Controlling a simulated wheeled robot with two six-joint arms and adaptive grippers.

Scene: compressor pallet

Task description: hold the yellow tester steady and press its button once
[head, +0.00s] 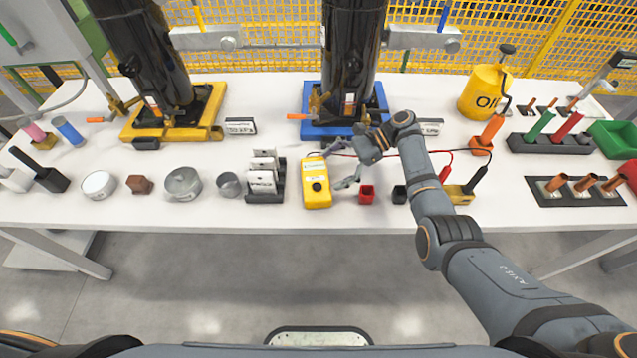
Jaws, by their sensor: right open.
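The yellow tester (308,194) lies on the white table near its front edge, left of the picture's middle. Its dark round button (317,186) faces up on its lower half. My right gripper (333,168) reaches in from the right and is open. One finger is by the tester's upper right corner and the other is just right of its lower half. I cannot tell whether either finger touches the tester. Nothing shows between the fingers. My left gripper is not in view.
A red cup (366,195) and a black cup (399,195) stand just right of the tester. A black card holder (266,196) stands close on its left. The blue compressor base (345,128) is behind it. Red and black leads run right to a yellow block (459,195).

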